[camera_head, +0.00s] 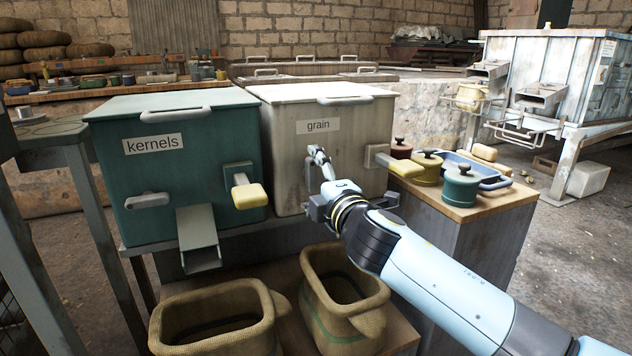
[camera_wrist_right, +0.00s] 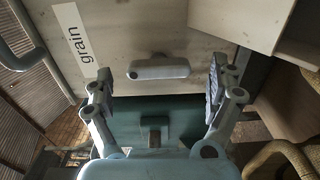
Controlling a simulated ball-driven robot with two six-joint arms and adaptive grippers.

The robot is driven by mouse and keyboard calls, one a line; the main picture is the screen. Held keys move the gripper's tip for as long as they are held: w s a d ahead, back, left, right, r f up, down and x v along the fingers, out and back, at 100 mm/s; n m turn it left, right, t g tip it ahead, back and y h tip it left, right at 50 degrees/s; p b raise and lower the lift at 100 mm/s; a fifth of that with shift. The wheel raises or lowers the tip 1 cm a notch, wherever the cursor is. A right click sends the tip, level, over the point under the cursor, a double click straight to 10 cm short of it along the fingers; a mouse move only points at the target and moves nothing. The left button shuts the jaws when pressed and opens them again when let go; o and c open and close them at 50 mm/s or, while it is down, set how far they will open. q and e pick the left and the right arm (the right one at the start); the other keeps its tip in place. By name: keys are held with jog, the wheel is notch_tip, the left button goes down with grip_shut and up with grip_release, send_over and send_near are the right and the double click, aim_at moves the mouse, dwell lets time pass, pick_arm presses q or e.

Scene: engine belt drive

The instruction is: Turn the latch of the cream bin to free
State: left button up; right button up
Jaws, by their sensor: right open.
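The cream bin (camera_head: 275,130) stands right of the teal bin and bears a "grain" label, which the right wrist view also shows on the bin's front (camera_wrist_right: 120,30). In that view its latch (camera_wrist_right: 158,69) is a rounded grey bar, lying crosswise to the label's text, so it looks upright on the bin. In the head view my right gripper (camera_head: 318,165) is in front of the bin's face and hides most of the latch area. In the wrist view the right gripper (camera_wrist_right: 156,92) is open and empty. Its fingertips are either side of the latch's ends, apart from it. My left gripper is not in view.
The teal "kernels" bin (camera_head: 105,175) has a level grey latch (camera_head: 147,200) and a chute (camera_head: 198,240). A side cabinet (camera_head: 480,212) with lidded pots and a blue tray is at right, close to my right arm.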

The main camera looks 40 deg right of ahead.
jog(key=v, duration=1.2)
